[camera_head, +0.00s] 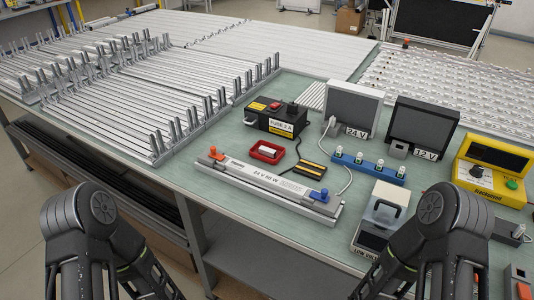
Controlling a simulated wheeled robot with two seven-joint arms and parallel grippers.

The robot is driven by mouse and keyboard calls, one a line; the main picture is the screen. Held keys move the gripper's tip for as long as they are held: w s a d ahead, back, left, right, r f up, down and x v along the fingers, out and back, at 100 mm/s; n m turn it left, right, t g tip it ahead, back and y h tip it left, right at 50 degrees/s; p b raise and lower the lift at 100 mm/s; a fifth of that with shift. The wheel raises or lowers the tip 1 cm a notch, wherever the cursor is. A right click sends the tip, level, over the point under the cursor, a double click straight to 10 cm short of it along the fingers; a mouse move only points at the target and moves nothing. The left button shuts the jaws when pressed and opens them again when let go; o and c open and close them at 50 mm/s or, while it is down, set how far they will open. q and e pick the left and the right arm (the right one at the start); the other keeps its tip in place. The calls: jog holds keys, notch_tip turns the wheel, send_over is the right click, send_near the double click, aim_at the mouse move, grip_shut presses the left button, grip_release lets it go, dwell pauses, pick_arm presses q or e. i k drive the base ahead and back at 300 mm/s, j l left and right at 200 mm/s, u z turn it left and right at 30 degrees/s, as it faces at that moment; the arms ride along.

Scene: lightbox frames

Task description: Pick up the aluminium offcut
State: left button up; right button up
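I cannot surely pick out the aluminium offcut. A short grey metal-looking piece (507,231) lies near the right edge of the bench, right of the white-lidded device, partly cut off by the small picture scale; it may be the offcut. Only the black links of my two arms show, at the bottom left and bottom right. Both forearms run down out of the picture, and neither gripper is in view. Nothing can be told of what they hold.
A long labelled bar fixture (265,185) lies at the bench's front edge. Behind it are a red tray (267,152), a black supply box (275,118), a blue holder (368,166) and two monitors (353,105). A yellow tester (492,168) stands right. Profile racks (130,90) fill the left.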

aim_at(263, 150)
jog(key=z, duration=1.6)
jog(key=k+j, duration=0.6)
